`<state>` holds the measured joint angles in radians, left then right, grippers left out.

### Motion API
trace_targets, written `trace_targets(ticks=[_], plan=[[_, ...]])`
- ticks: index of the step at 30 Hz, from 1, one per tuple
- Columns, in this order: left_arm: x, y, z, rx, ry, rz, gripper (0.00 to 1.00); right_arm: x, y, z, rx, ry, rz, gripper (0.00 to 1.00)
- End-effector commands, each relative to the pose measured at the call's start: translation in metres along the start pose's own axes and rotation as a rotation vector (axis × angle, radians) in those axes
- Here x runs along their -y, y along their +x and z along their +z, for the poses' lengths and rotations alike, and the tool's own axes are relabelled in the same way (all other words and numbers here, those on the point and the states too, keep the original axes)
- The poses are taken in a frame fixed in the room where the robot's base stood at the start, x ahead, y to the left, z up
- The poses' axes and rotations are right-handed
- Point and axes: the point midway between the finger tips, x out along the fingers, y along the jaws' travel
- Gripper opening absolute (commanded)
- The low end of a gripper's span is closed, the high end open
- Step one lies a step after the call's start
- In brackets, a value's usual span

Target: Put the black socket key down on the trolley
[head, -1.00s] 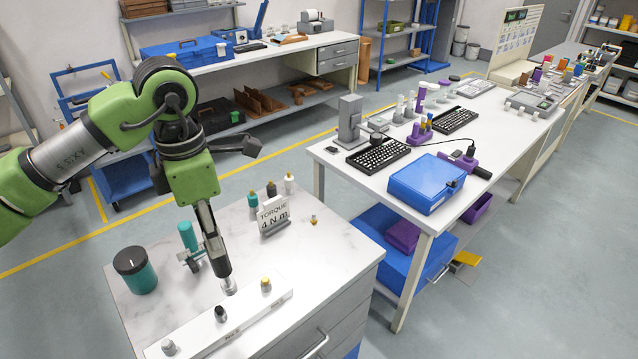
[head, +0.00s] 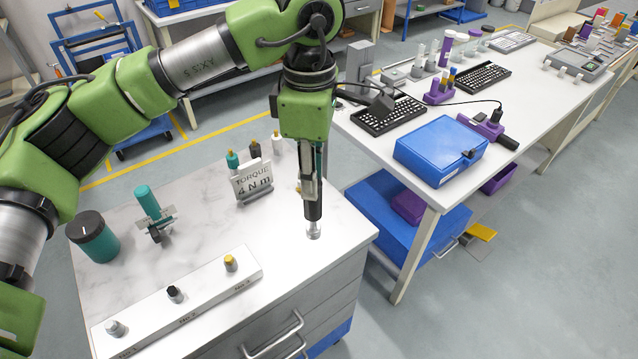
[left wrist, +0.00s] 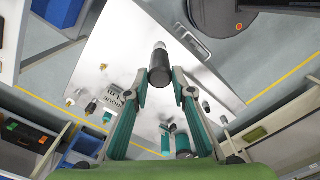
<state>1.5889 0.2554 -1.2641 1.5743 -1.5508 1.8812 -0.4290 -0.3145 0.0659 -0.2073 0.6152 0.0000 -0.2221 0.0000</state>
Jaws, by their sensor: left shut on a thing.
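My left gripper (head: 311,188) is shut on the black socket key (head: 313,211) and holds it upright, silver end down, over the right part of the trolley top (head: 205,210). The silver end appears at or just above the surface near the right edge; I cannot tell whether it touches. In the left wrist view the black socket key (left wrist: 159,67) sits between the fingertips (left wrist: 160,84), with the pale trolley top (left wrist: 115,50) behind it. My right gripper is not in view.
A white socket rail (head: 200,292) lies along the trolley's front, with silver, black and yellow-topped pieces. A teal-handled tool (head: 150,203), a black-lidded teal cup (head: 93,238) and a torque sign (head: 252,180) with small bottles behind stand further back. The top between rail and sign is clear.

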Motion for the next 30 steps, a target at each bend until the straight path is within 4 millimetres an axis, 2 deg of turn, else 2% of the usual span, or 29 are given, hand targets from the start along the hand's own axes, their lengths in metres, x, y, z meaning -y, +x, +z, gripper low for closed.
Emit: trace_targets(ticks=[1,6,10,16,21,24,30], plan=[[-0.011,0.003,-0.001,-0.002,-0.004,-0.006,0.0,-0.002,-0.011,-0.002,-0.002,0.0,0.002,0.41],[-0.035,0.035,-0.001,0.0,-0.002,-0.004,0.0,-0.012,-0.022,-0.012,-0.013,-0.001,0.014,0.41],[-0.045,0.048,-0.001,0.0,-0.001,-0.001,0.0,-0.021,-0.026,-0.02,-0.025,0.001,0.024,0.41],[-0.057,0.063,-0.002,-0.001,-0.001,-0.002,0.0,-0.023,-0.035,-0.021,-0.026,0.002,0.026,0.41],[-0.055,0.085,-0.002,0.0,-0.001,-0.003,0.0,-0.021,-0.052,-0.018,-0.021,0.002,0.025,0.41],[-0.055,0.092,-0.002,0.0,-0.001,0.0,0.0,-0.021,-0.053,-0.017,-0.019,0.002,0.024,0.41],[-0.056,0.093,-0.002,0.0,-0.001,0.001,0.0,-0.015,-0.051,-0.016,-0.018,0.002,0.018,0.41]])
